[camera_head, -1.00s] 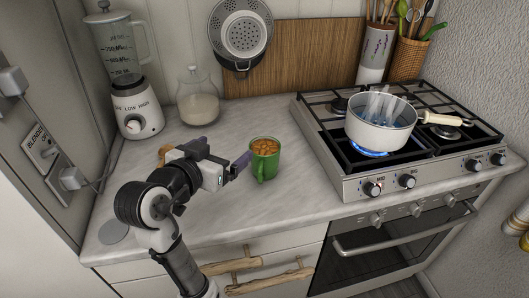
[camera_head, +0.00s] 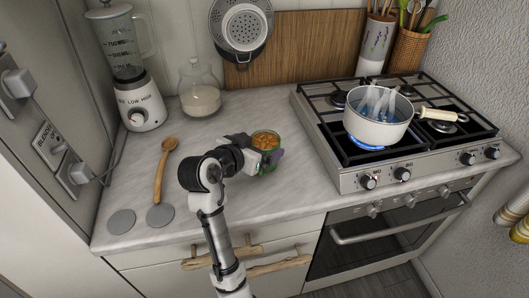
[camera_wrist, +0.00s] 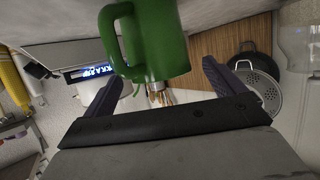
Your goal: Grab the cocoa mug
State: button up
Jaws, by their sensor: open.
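The cocoa mug (camera_head: 265,139) is green with orange-brown contents and stands upright on the counter, left of the stove. In the wrist view the green mug (camera_wrist: 158,45) shows upside down, with its handle to the left. My gripper (camera_head: 259,153) is at the mug, and its fingers hide much of the mug's side in the head view. The gripper (camera_wrist: 162,70) is open, with one finger on either side of the mug. A gap shows between the mug and each finger in the wrist view.
A gas stove (camera_head: 345,178) with a steaming white pot (camera_head: 378,130) over a lit flame stands at the right. A wooden spoon (camera_head: 162,170) and two grey discs lie at the left. A glass jar (camera_head: 199,98) and a blender (camera_head: 140,105) stand behind.

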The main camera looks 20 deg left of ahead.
jog(key=shift+x, duration=1.5)
jog(key=shift+c, duration=0.4)
jog(key=c, duration=1.2)
jog(key=shift+r+p, duration=0.25)
jog(key=shift+p, duration=0.2)
jog(key=shift+c, duration=0.2)
